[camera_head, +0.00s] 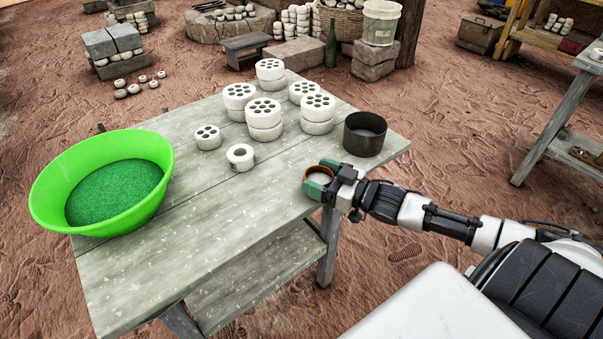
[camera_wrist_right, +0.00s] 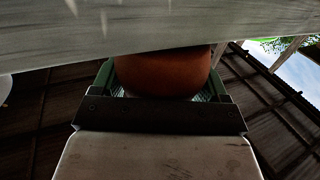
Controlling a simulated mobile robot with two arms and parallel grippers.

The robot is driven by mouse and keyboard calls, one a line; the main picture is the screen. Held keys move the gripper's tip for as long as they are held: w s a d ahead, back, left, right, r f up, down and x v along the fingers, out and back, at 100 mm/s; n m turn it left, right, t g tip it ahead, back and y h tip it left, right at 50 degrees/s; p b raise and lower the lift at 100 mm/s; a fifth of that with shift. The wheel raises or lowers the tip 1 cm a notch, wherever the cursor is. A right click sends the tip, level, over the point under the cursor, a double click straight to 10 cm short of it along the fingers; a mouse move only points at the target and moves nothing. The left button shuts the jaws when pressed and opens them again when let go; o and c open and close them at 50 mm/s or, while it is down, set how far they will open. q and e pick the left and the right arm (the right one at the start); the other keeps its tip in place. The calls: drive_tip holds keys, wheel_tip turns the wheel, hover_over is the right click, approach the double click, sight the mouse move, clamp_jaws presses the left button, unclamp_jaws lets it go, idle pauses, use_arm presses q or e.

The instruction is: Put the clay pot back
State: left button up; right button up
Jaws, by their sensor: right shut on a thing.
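The clay pot (camera_head: 319,177) is a small orange-brown pot with a pale inside, at the right edge of the wooden table (camera_head: 215,255). My right gripper (camera_head: 320,180) is shut on it, with green fingers on either side. In the right wrist view the rounded orange pot (camera_wrist_right: 162,72) sits between the fingers, its upper part hidden by the pale table (camera_wrist_right: 120,25) in front. I cannot tell whether the pot touches the table. My left gripper is not in view.
A dark round tin (camera_head: 365,134) stands just behind the gripper. White perforated clay pieces (camera_head: 264,118) stand stacked at the table's middle and back. A large green basin (camera_head: 105,180) is at the left. The front of the tabletop is clear.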

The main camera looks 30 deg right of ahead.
sight(308, 173)
drive_tip(key=shift+b+x, duration=0.3)
drive_tip(key=shift+x, duration=2.1)
drive_tip(key=shift+w+a, duration=0.1)
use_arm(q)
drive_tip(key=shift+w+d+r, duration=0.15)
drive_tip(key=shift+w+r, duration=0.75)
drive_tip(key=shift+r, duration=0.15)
use_arm(e)
drive_tip(key=shift+f, duration=0.1)
drive_tip(key=o, duration=1.2)
drive_tip(key=shift+s, duration=0.2)
